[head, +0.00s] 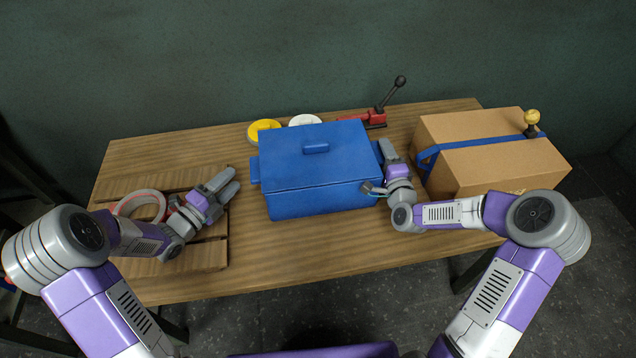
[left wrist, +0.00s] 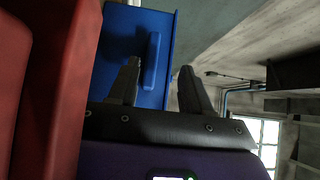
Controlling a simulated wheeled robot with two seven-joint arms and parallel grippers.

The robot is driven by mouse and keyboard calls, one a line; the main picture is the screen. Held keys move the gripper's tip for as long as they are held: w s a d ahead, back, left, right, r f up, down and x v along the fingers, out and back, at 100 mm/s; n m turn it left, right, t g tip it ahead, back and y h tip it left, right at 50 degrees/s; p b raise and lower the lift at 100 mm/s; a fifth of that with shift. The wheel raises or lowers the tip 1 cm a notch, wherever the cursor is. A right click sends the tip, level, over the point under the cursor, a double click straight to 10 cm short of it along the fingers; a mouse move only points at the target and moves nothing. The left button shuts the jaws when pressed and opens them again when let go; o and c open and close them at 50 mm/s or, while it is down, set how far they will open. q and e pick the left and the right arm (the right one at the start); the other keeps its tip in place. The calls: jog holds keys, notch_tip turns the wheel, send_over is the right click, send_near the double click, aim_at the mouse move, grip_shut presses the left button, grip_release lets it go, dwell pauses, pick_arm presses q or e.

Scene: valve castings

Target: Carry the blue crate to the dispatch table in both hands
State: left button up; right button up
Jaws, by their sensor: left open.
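The blue crate (head: 315,180) stands upright on the wooden table (head: 330,262), its blue lid on. A tab handle sticks out at its left end (head: 254,170); the left wrist view shows a blue handle (left wrist: 153,62) on the crate's blue face. My left gripper (head: 228,187) is open and empty, left of the crate and apart from it. Its two spread fingers (left wrist: 163,88) point towards the crate. My right gripper (head: 379,170) is at the crate's right end, around or against the handle there. Its hold is partly hidden. I cannot tell which table is the dispatch table.
A slatted wooden board (head: 208,256) and a tape roll (head: 140,204) lie at left. Behind the crate are a yellow disc (head: 263,130), a white disc (head: 304,120) and a red clamp with a black lever (head: 376,117). A cardboard box (head: 490,155) with a blue strap stands at right.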

jog(key=shift+r, duration=0.15)
jog(key=o, duration=0.9)
jog(key=shift+c, duration=0.2)
jog(key=s, duration=0.8)
jog(key=shift+d, duration=0.4)
jog(key=shift+s, duration=0.1)
